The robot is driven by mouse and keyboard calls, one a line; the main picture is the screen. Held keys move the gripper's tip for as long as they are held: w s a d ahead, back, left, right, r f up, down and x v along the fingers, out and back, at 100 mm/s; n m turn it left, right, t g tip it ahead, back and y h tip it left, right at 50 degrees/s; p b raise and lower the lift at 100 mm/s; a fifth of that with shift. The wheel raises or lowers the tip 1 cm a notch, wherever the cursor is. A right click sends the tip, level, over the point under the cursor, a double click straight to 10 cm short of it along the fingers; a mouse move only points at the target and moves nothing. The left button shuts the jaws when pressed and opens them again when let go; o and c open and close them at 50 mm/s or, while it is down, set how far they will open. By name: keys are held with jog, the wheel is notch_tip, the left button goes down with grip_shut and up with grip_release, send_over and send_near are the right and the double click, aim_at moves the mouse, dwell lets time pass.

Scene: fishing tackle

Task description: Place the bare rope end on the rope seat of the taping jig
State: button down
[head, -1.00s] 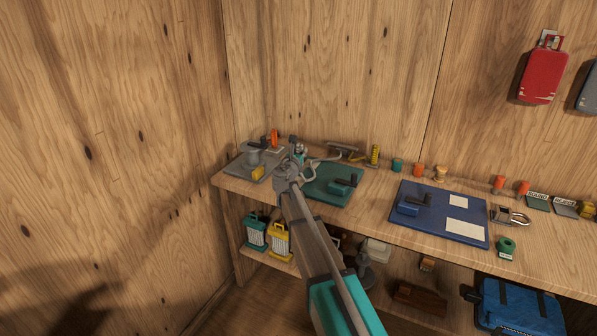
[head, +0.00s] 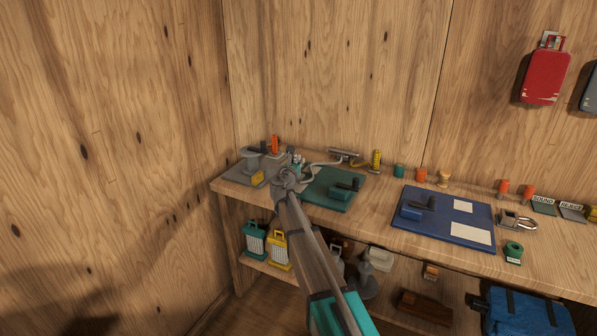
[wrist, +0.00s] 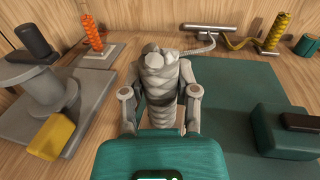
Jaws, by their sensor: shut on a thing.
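My gripper (wrist: 160,88) is shut on the pale, ridged rope end (wrist: 162,72), which stands roughly upright between the fingers in the wrist view. The rope (wrist: 203,42) trails back and right behind it. In the head view my gripper (head: 290,172) is over the bench between a grey plate (head: 240,178) and a green board (head: 318,195). The grey plate bears a spool-like grey post (wrist: 40,88) and a yellow block (wrist: 50,137). I cannot tell for sure which fixture is the taping jig. My gripper hides what lies directly beneath it.
An orange coil (wrist: 93,33) on a small plate stands at the back left, and a yellow coil (head: 376,160) at the back. A teal block (wrist: 285,130) stands on the green board. A blue board (head: 450,208) lies farther right. Wooden walls close the back and left.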

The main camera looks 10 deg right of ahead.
jog(key=shift+w+f+b, duration=0.4)
jog(key=shift+f+b, duration=0.1)
jog(key=shift+f, duration=0.15)
jog(key=shift+f+b, duration=1.35)
jog(key=shift+b, duration=0.05)
jog(key=shift+f, duration=0.15)
jog(key=shift+c, duration=1.8)
grip_release()
jog(key=shift+r, duration=0.2)
jog(key=v, duration=1.2)
